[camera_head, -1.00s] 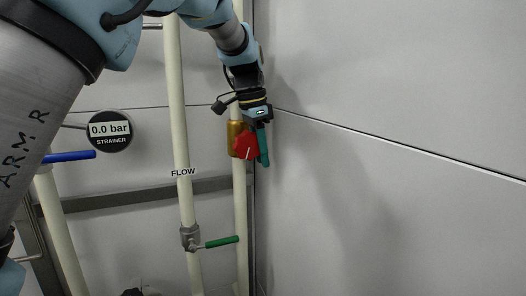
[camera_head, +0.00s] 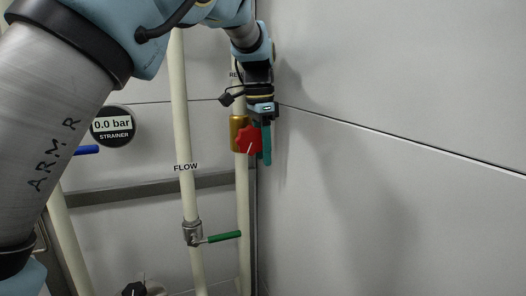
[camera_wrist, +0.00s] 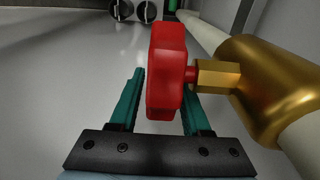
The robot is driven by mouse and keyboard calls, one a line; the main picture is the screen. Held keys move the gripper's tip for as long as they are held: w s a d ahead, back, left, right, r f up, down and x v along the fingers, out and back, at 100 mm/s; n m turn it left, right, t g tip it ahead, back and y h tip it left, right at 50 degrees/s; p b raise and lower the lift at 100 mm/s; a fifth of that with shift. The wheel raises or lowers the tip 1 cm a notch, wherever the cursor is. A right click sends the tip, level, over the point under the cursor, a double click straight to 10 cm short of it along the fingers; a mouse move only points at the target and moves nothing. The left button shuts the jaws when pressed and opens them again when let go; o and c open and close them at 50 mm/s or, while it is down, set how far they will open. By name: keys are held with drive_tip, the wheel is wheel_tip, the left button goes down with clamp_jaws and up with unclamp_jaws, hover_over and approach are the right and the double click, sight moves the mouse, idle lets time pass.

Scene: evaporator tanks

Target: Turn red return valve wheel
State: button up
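The red valve wheel (camera_head: 249,139) is a lobed knob with a white mark. It sits on a brass valve body (camera_head: 237,131) on the right-hand pale pipe, near the wall corner. My gripper (camera_head: 266,160) points down just right of the wheel, its teal fingers overlapping the wheel's right edge. In the wrist view the wheel (camera_wrist: 166,70) stands edge-on in front of the gap between my spread fingers (camera_wrist: 162,82) and hides part of the right one. The brass stem joins it from the right. Whether the fingers touch it I cannot tell.
A grey wall (camera_head: 400,130) stands close right of my gripper. A FLOW pipe (camera_head: 181,130) with a green-handled valve (camera_head: 221,237) runs to the left. A strainer gauge (camera_head: 113,127) reads 0.0 bar. A blue handle (camera_head: 87,150) shows behind my arm.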

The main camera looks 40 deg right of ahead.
drive_tip(key=shift+o, duration=0.5)
drive_tip(key=shift+r, duration=0.1)
drive_tip(key=r, duration=0.3)
drive_tip(key=r+b, duration=0.1)
drive_tip(key=r, duration=0.3)
drive_tip(key=r+b, duration=0.1)
drive_tip(key=r, duration=0.2)
drive_tip(key=shift+w+a+r, duration=0.1)
drive_tip(key=shift+a+r, duration=0.2)
drive_tip(key=shift+a, duration=0.05)
